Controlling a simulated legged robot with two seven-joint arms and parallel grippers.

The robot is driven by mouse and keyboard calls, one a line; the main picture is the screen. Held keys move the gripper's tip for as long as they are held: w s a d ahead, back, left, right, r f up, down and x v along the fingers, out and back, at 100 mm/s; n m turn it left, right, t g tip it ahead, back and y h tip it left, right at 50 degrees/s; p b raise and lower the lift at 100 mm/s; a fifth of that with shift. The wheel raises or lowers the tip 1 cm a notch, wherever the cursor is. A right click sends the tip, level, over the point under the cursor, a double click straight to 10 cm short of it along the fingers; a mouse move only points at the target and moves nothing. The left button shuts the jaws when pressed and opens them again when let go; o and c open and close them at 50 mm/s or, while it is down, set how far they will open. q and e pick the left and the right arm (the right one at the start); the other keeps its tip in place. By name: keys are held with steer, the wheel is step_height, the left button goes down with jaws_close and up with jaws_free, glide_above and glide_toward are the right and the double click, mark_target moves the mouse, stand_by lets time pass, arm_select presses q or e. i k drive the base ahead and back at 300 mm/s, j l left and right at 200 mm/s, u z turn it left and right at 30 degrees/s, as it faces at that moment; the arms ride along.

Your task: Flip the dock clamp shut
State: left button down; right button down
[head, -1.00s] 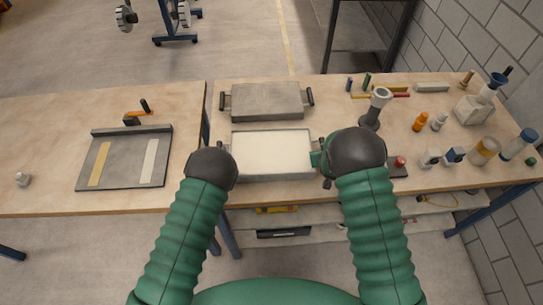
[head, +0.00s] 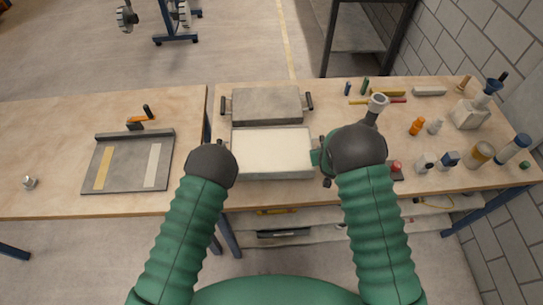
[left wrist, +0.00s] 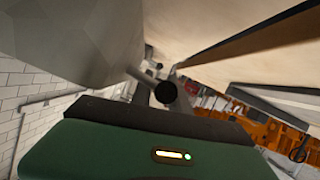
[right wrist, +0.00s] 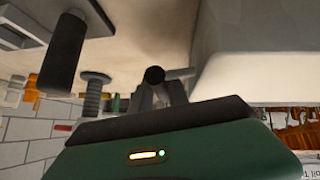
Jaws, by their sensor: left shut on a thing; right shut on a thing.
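The dock clamp (head: 137,124) is a small orange piece with a black-tipped lever at the back edge of the grey dock plate (head: 130,182) on the left table. Its lever sticks up; it is too small to tell the latch state. A grey tray (head: 272,175) filled with pale sand is in front of me. My left gripper (left wrist: 166,95) is shut on the tray's left handle, whose black end shows in the left wrist view. My right gripper (right wrist: 155,90) is shut on the right handle. Both grippers are largely hidden by my wrists in the head view.
A closed grey box (head: 266,104) with side handles stands just behind the tray. Bottles (head: 480,154), a grey post (head: 375,108) and small tools crowd the right table. A gap separates the two tables. A small metal knob (head: 29,183) lies at far left.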

mark_target(128, 164)
steer(key=j, duration=2.7)
steer(key=k+u, duration=0.05)
